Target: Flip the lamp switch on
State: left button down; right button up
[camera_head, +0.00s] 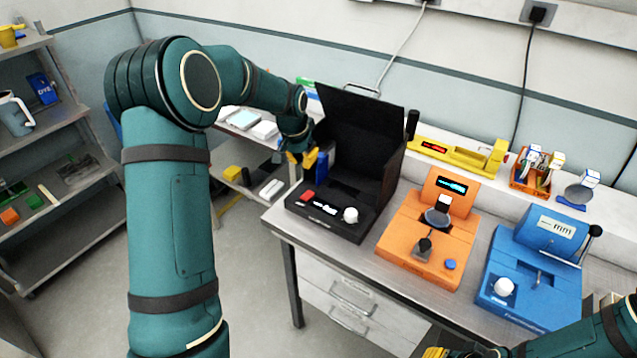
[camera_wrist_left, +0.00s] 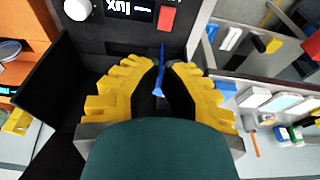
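The black lux meter box (camera_head: 322,222) stands at the left end of the bench with its dark lid raised. Its front panel carries a red switch (camera_head: 307,196), a small display and a white knob (camera_head: 350,215). In the left wrist view the red switch (camera_wrist_left: 167,18) is at the top, beyond the fingertips. My left gripper (camera_head: 301,158), with yellow fingers, is above and behind the panel's left side, apart from the switch. Its fingertips (camera_wrist_left: 160,66) are close together with a thin blue sliver between them; whether it is held is unclear. My right gripper (camera_head: 437,352) is mostly cut off at the bottom edge.
An orange device (camera_head: 400,238) and a blue device (camera_head: 520,300) stand to the right of the black box. A yellow instrument (camera_head: 455,156) and an orange rack (camera_head: 533,180) are at the back. Shelves (camera_head: 40,240) with small items are at the left.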

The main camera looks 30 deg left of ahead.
aim_at(309, 197)
pick_arm(q)
jog(key=shift+s+r, duration=0.1)
jog(key=shift+s, duration=0.05)
jog(key=x, duration=1.2)
jog(key=shift+s+f, duration=0.3)
jog(key=shift+f, duration=0.75)
jog(key=shift+s, duration=0.1)
